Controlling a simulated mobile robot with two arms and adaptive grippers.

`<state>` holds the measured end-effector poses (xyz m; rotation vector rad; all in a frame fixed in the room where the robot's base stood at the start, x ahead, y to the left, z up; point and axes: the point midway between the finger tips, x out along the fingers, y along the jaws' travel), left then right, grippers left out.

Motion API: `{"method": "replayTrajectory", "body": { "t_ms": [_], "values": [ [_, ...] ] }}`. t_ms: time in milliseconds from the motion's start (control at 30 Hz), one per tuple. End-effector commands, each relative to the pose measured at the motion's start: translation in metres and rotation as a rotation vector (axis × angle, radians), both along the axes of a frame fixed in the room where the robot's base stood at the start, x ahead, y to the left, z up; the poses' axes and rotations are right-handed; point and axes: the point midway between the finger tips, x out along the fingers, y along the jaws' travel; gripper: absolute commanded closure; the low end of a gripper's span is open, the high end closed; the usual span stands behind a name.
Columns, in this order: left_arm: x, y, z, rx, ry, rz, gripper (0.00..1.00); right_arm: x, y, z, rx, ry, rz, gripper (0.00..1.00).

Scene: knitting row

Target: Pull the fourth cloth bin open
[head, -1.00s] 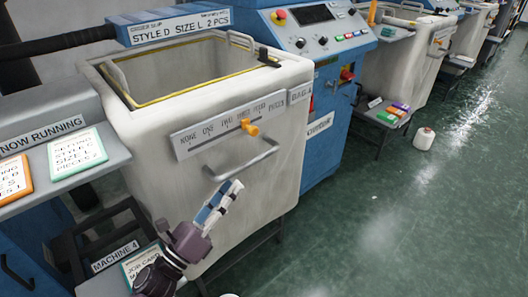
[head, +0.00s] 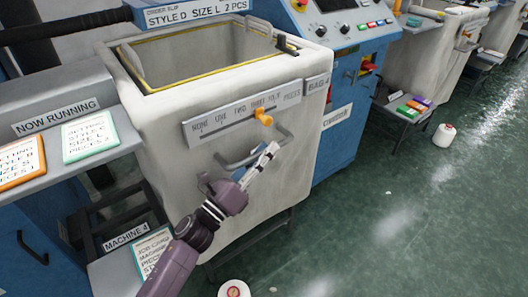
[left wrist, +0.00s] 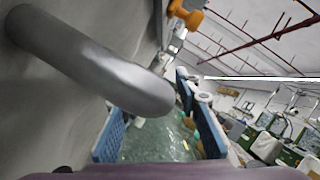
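The fourth cloth bin (head: 250,205) is off-white with an open top and a "BAG 4" label (head: 318,84). A grey bar handle (head: 232,162) is on its front, under a lettered scale strip with an orange slider (head: 263,117). My left gripper (head: 240,166) is at this handle, fingers apart, with nothing seen clamped. In the left wrist view the handle (left wrist: 95,65) looms large across the upper left, above and partly over the open blue fingers (left wrist: 158,128). I cannot tell whether the bar lies between them. My right gripper is not in view.
A side shelf with job cards (head: 90,135) and a lower "MACHINE 4" stand (head: 128,238) are left of the bin. A blue control cabinet (head: 345,95) stands right. A white cone (head: 234,289) is on the floor below. The green floor to the right is mostly clear.

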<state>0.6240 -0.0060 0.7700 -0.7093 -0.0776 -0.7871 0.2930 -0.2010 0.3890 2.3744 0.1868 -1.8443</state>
Motion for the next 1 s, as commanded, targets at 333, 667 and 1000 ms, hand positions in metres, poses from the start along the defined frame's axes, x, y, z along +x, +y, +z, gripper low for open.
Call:
{"method": "replayTrajectory", "body": {
  "t_ms": [333, 667, 1000],
  "values": [
    [-0.0004, 0.0000, 0.0000, -0.001, 0.000, -0.001, 0.92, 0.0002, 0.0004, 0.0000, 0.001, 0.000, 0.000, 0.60],
    [-0.0004, 0.0001, -0.0001, 0.000, 0.000, 0.000, 1.00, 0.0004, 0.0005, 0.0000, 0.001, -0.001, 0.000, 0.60],
    [-0.0014, -0.0008, -0.0015, 0.000, 0.001, -0.002, 1.00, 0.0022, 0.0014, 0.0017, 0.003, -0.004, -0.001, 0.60]
  ]
}}
